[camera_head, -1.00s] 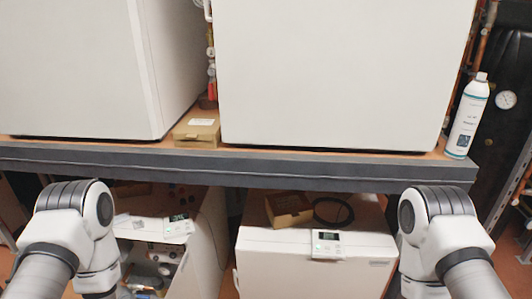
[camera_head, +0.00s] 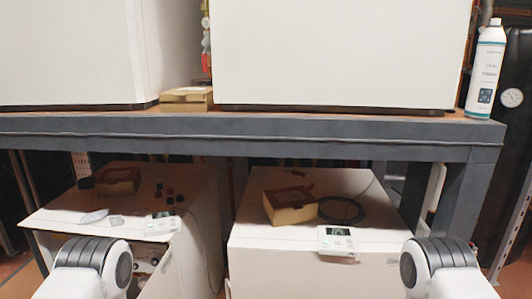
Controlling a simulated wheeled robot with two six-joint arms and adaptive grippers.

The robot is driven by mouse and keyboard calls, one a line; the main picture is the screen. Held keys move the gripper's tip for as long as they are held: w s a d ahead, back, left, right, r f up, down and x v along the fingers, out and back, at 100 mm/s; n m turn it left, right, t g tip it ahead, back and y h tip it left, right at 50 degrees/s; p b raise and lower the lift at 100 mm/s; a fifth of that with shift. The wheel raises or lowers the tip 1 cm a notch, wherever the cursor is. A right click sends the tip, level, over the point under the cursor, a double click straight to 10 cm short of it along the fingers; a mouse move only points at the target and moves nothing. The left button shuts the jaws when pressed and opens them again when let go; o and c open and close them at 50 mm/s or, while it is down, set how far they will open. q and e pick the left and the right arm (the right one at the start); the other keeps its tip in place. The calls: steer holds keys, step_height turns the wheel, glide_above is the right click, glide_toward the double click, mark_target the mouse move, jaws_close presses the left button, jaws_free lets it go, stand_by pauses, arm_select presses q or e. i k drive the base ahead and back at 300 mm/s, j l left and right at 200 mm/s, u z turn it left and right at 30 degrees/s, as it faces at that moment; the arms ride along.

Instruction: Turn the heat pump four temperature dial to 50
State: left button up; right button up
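Two white heat pumps stand under the shelf: a lower right one (camera_head: 283,262) and a lower left one (camera_head: 207,212). Each has a small control panel on its front top edge, the right panel (camera_head: 338,240) and the left panel (camera_head: 162,221), both with a small display. Two larger white units, an upper right one (camera_head: 340,50) and an upper left one (camera_head: 70,50), stand on the shelf. I cannot tell which is heat pump four, and no dial marking is readable. Parts of my two arms show at the lower left and lower right; both grippers are out of view.
A grey shelf beam (camera_head: 240,135) crosses above the lower pumps. Cardboard boxes (camera_head: 290,205) (camera_head: 118,181) and a black cable coil (camera_head: 342,210) lie on the lower pumps. A small box (camera_head: 186,100) and a spray bottle (camera_head: 485,70) stand on the shelf.

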mark_target(154, 262)
steer(key=u, duration=0.8)
